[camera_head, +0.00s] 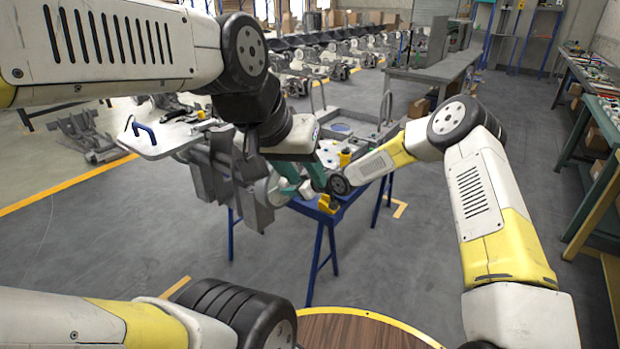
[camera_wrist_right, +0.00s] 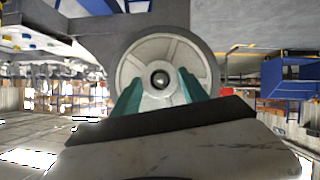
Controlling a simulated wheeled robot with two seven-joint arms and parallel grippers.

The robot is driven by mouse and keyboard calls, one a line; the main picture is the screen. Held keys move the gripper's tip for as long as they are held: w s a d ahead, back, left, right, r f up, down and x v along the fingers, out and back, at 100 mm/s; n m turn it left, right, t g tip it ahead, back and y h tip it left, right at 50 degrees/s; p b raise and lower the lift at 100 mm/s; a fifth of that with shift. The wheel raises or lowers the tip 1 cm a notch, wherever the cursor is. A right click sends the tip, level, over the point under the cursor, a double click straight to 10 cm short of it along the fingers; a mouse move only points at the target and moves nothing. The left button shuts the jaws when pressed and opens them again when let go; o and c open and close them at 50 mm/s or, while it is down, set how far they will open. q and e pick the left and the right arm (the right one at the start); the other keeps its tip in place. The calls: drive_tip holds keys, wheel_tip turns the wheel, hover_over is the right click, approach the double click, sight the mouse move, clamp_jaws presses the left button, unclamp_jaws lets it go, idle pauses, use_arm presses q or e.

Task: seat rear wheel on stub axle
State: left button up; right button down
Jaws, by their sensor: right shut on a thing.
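In the right wrist view, the rear wheel (camera_wrist_right: 206,50) has a dark rim and a pale spoked hub with a round centre hole. The teal fingers of my right gripper (camera_wrist_right: 162,98) are shut on it, one on each side. In the head view, my right gripper (camera_head: 296,184) comes in from the right, beside the grey chassis (camera_head: 212,165). The wheel is mostly hidden there. The stub axle is not clear; I cannot tell whether it is inside the hub.
A blue stand (camera_head: 318,250) with yellow blocks (camera_head: 328,203) is under the work. A pale plate with a blue handle (camera_head: 144,131) projects left. A grey bench (camera_head: 425,73) stands behind, and a green workbench (camera_head: 595,140) at right.

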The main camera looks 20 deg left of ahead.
drive_tip(key=shift+w+a+r, duration=0.2)
drive_tip(key=shift+w+a, duration=0.15)
drive_tip(key=shift+a, duration=0.4)
drive_tip(key=c, duration=0.5)
unclamp_jaws()
drive_tip(key=shift+s+d+f, duration=0.15)
drive_tip(key=shift+f, duration=0.15)
drive_tip(key=v, duration=0.7)
drive_tip(key=shift+d+r, duration=0.25)
drive_tip(key=shift+r, duration=0.1)
